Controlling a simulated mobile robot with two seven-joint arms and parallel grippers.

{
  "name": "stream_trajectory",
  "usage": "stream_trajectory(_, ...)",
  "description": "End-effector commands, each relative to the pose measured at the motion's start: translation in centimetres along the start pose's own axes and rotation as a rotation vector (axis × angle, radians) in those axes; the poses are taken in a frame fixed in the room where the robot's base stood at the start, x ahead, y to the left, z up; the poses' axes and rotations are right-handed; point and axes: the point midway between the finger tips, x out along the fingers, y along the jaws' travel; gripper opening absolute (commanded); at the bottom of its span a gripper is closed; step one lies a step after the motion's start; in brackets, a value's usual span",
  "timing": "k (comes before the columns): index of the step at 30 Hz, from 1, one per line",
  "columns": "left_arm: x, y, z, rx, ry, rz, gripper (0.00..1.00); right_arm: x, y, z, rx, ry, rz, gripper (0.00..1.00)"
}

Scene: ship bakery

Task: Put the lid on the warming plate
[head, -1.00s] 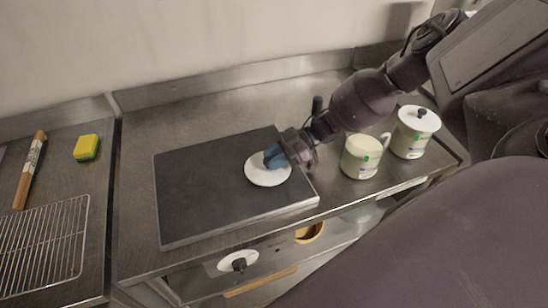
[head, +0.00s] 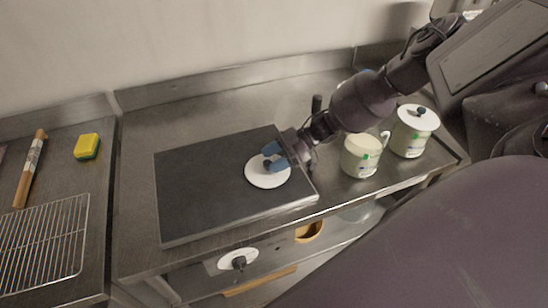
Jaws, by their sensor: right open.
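A round white lid (head: 262,178) with a dark knob lies flat on the dark warming plate (head: 200,195), near its right side. My right gripper (head: 272,157) is open just above the lid, its blue fingertips apart around or beside the knob. An open white pot (head: 361,157) with a green label stands to the right of the plate, with no lid on it. A second similar pot (head: 408,139) further right has a white lid (head: 418,117) with a dark knob. My left gripper is not in view.
The steel behind the plate is clear.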

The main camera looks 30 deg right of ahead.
Motion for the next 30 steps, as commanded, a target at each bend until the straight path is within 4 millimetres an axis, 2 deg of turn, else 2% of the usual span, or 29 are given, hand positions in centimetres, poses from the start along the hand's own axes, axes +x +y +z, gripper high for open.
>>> stream_trajectory(1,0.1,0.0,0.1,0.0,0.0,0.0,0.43,0.5,-0.8,0.7,0.012,-0.004,-0.014,0.54)
stream_trajectory(6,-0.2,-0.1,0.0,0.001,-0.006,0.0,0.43,0.0,-0.8,-0.5,0.013,-0.003,-0.015,0.54)
stream_trajectory(12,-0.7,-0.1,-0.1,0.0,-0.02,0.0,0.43,-3.8,-0.5,-0.6,0.011,-0.003,-0.005,0.54)
stream_trajectory(19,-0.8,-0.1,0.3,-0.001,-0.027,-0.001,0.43,-6.8,-0.4,-0.7,0.007,-0.002,-0.005,0.54)
stream_trajectory(24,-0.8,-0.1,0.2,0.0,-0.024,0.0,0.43,-7.7,-0.3,-0.8,0.008,0.0,-0.006,0.54)
stream_trajectory(30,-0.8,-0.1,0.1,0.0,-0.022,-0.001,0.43,-7.8,-0.3,-0.8,0.007,0.0,-0.006,0.54)
